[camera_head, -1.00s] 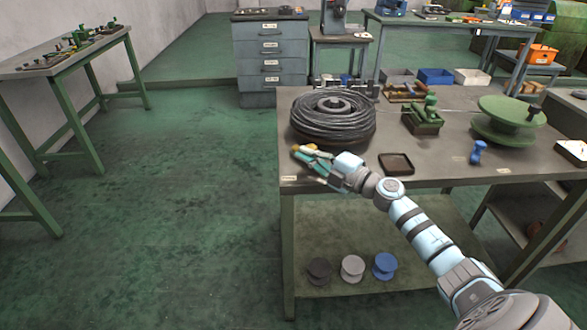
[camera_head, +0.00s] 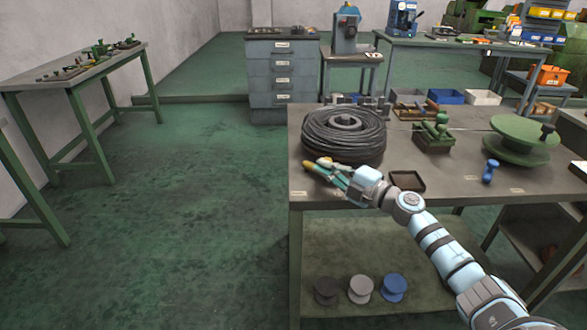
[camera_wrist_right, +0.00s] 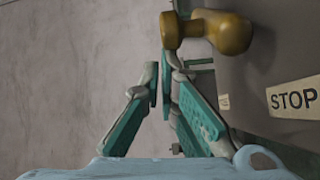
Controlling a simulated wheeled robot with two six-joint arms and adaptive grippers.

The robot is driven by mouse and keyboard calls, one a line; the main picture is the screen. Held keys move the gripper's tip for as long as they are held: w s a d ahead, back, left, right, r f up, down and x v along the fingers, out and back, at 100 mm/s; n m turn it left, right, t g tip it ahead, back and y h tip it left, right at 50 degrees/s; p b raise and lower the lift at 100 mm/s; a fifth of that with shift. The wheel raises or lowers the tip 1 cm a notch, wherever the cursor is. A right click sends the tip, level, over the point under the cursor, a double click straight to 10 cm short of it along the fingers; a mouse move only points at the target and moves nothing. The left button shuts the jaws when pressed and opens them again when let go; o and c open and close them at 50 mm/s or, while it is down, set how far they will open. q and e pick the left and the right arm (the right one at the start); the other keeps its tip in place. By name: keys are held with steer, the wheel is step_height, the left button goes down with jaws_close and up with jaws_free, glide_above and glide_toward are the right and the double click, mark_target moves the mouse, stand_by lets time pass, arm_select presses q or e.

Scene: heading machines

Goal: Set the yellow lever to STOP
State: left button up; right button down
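The yellow lever's rounded knob (camera_wrist_right: 228,32) shows large at the top of the right wrist view, right of and just beyond my fingertips. A STOP label (camera_wrist_right: 294,98) is on the grey surface at the right there. My right gripper (camera_head: 314,166) is over the near left corner of the workbench. In the wrist view its fingers (camera_wrist_right: 161,78) meet at the tips with nothing visible between them. I cannot tell whether they touch the lever. My left gripper is out of view.
The workbench (camera_head: 430,186) carries a black cable coil (camera_head: 344,136) just behind the gripper, a dark tray (camera_head: 406,181), a green fixture (camera_head: 434,134), a green reel (camera_head: 520,138) and a blue knob (camera_head: 490,171). Floor left of the bench is clear.

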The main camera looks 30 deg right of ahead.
steer(key=a+p, duration=0.1)
steer(key=p, duration=0.1)
steer(key=a+p, duration=0.1)
steer(key=s+a+r+p, duration=0.1)
steer(key=p, duration=0.1)
steer(key=shift+a+p, duration=0.3)
steer(key=shift+a, duration=0.1)
steer(key=d+b+v, duration=0.1)
steer(key=d+v, duration=0.1)
steer(key=v, duration=0.7)
steer(key=shift+f, duration=0.25)
steer(key=shift+d, duration=0.1)
